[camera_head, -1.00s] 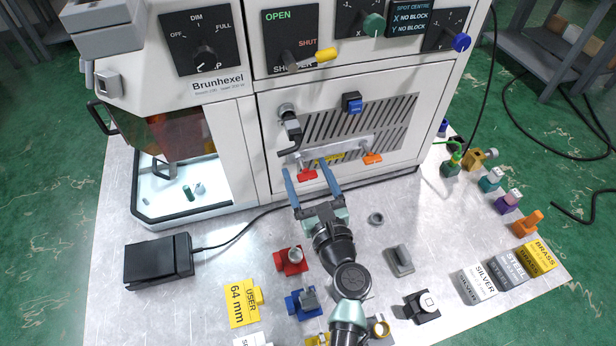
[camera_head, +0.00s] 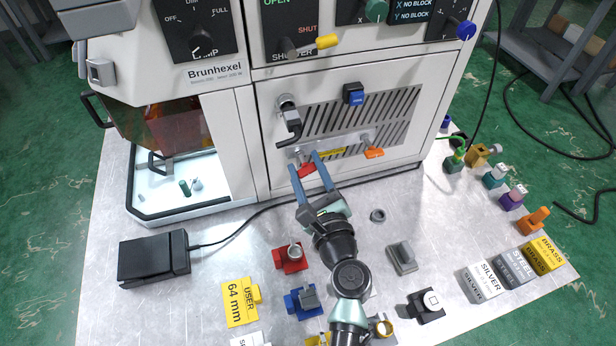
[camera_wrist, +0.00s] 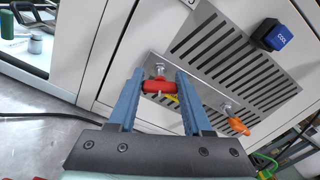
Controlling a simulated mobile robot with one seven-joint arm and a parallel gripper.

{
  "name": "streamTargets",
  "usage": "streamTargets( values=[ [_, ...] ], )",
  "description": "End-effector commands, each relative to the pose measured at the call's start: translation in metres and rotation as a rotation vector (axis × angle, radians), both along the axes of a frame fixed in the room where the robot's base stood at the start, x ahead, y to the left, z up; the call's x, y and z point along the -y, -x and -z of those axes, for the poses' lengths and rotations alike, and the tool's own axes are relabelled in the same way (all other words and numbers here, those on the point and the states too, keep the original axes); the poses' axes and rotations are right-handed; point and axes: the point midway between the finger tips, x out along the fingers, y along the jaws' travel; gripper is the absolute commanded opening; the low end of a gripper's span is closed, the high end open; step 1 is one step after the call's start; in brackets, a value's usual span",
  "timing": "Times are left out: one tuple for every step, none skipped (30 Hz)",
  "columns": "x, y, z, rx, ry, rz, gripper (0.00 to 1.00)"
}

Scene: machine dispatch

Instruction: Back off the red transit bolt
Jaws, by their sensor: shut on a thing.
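The red transit bolt (camera_head: 307,170) sits at the left end of a metal strip on the machine's vented front panel. In the wrist view its red cross handle (camera_wrist: 159,87) lies between the tips of my two blue fingers. My gripper (camera_head: 308,166) is shut on this handle, with a finger on each side of it. The bolt's metal shank (camera_wrist: 160,71) shows above the handle, running into the strip. The far side of the handle is hidden.
An orange bolt (camera_head: 373,152) sits at the strip's right end. A yellow label (camera_head: 332,153) lies between them. A grey-black handle (camera_head: 289,121) and a blue COOL button (camera_head: 353,94) are above. Red and blue blocks (camera_head: 290,258) stand on the table below.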

Motion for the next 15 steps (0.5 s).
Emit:
streamTargets(
  values=[
    [-0.0005,0.0002,0.0025,0.012,0.036,-0.001,0.05],
    [-0.0005,0.0002,0.0019,0.017,0.050,-0.001,0.05],
    [-0.0005,0.0003,0.0012,0.019,0.061,-0.001,0.05],
    [-0.0004,0.0002,0.0008,0.020,0.064,-0.001,0.05],
    [-0.0004,0.0002,0.0003,0.020,0.065,0.000,0.05],
    [-0.0003,0.0002,0.0002,0.019,0.064,0.000,0.05],
    [-0.0003,0.0002,0.0002,0.019,0.064,0.000,0.05],
    [-0.0003,0.0002,0.0002,0.019,0.063,0.000,0.05],
    [-0.0003,0.0002,0.0002,0.019,0.063,0.000,0.05],
    [-0.0004,0.0002,0.0003,0.019,0.063,0.000,0.05],
    [-0.0004,0.0002,0.0007,0.021,0.068,0.000,0.05],
    [-0.0005,0.0003,0.0019,0.027,0.088,0.000,0.05],
    [-0.0005,0.0003,0.0029,0.036,0.112,-0.001,0.05],
    [-0.0007,0.0003,0.0038,0.048,0.145,-0.001,0.05],
    [-0.0007,0.0003,0.0050,0.066,0.200,0.000,0.05]
  ],
)
